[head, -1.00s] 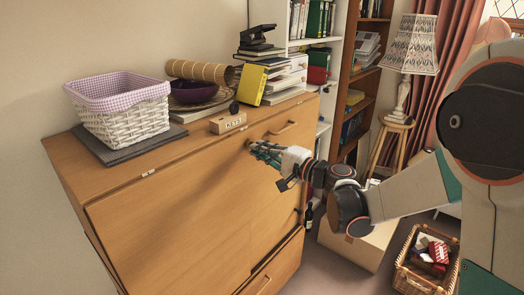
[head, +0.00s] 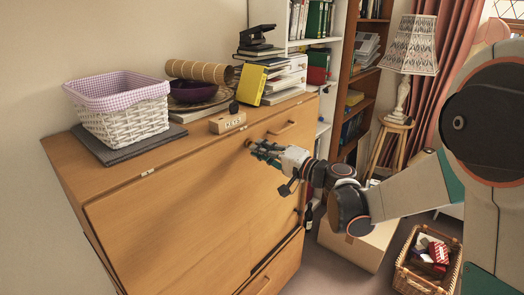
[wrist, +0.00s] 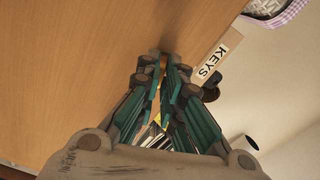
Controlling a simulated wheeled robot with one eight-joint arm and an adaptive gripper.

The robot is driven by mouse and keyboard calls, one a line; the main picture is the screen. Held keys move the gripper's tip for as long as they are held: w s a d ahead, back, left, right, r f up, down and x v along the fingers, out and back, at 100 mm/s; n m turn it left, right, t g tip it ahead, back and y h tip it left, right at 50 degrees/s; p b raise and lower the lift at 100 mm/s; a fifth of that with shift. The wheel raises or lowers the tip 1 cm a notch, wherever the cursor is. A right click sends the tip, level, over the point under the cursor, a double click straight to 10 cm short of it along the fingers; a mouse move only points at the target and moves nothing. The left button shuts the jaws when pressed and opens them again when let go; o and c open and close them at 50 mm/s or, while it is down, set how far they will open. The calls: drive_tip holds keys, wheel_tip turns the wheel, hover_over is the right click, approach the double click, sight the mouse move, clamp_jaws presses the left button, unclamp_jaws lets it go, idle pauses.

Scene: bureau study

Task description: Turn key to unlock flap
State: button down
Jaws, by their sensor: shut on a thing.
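The wooden flap (head: 170,215) is the front of the bureau and stands upright and closed. My gripper (head: 254,147) is at the flap's upper edge, below the block marked KEYS. In the wrist view, my gripper's (wrist: 163,62) fingers converge close to the wood. They are shut on the key, which is mostly hidden between the fingertips. The keyhole is hidden behind them, so I cannot tell the key's angle or how deep it sits.
The KEYS block (head: 227,123) stands on the bureau top just above my gripper. A handle (head: 283,132) is on the bureau front to the right. A white basket (head: 122,112), books and a yellow box (head: 251,84) stand on top. A cardboard box (head: 355,240) is on the floor.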

drive_tip(key=shift+f, duration=0.1)
drive_tip(key=shift+n, duration=1.8)
drive_tip(key=n, duration=0.3)
drive_tip(key=shift+w+d+n, duration=0.1)
drive_tip(key=shift+n, duration=0.2)
drive_tip(key=n, duration=0.3)
drive_tip(key=shift+w+n+b, duration=0.1)
drive_tip(key=shift+n+b, duration=0.2)
